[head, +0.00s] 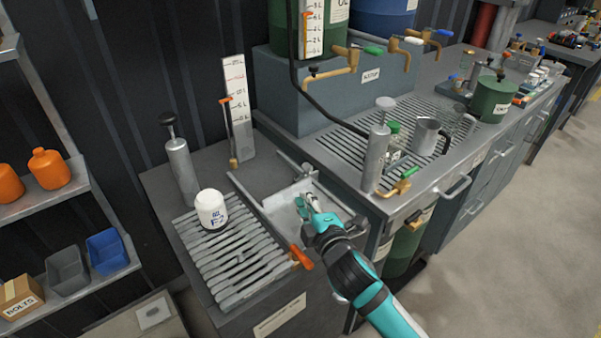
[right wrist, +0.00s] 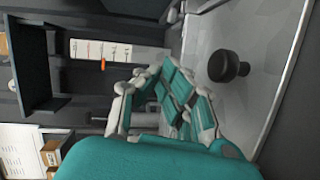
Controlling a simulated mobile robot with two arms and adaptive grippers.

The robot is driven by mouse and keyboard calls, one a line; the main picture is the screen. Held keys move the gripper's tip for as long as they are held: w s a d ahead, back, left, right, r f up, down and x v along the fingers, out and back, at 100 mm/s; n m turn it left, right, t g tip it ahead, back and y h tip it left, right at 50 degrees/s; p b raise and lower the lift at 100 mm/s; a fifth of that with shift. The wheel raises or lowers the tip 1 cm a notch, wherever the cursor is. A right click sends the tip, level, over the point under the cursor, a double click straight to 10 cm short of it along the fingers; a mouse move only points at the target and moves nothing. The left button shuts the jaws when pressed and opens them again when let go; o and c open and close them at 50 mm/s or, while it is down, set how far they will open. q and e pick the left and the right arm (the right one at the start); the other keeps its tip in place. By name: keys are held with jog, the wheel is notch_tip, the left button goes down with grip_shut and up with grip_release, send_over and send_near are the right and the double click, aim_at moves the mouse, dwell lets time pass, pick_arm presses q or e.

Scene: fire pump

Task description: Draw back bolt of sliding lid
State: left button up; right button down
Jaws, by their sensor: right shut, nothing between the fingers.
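A pale metal plate (head: 283,203), which looks like the sliding lid, lies in the bench top between the slatted rack and the grated counter. It also shows in the right wrist view (right wrist: 255,35). A dark round knob on a short stem (right wrist: 228,66) stands on this plate; I cannot tell whether it belongs to the bolt. My right gripper (head: 305,203) is over the plate, shut and empty. In the right wrist view its fingers (right wrist: 166,80) are left of the knob and apart from it in the picture. My gripper and arm hide part of the plate. My left gripper is not in view.
A white jar (head: 211,210) stands on the slatted rack (head: 235,262). An orange handle (head: 301,257) is at the rack's right end. A grey pump cylinder (head: 376,158) stands on the grated counter. A white scale board (head: 238,108) stands behind the plate.

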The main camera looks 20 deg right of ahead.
send_over(301, 191)
jog(key=s+a, duration=0.3)
jog(key=shift+d+f, duration=0.15)
jog(key=shift+f, duration=0.4)
jog(key=shift+w+d+f+p, duration=0.25)
jog(key=shift+w+d+p, duration=0.2)
jog(key=shift+w+d, duration=0.5)
jog(key=shift+w+d+f, duration=0.15)
jog(key=shift+w+d, duration=0.2)
jog(key=shift+w, duration=0.2)
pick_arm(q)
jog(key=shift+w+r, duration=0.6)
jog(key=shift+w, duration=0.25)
pick_arm(e)
jog(key=shift+w, duration=0.1)
jog(key=shift+d, duration=0.1)
jog(key=d, duration=0.1)
jog(key=w+d+p, duration=0.1)
jog(key=d, duration=0.3)
jog(key=shift+w+d, duration=0.1)
jog(key=shift+w, duration=0.3)
pick_arm(q)
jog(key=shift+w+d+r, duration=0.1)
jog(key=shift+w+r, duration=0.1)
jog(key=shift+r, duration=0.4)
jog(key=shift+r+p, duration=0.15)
jog(key=shift+p, duration=0.15)
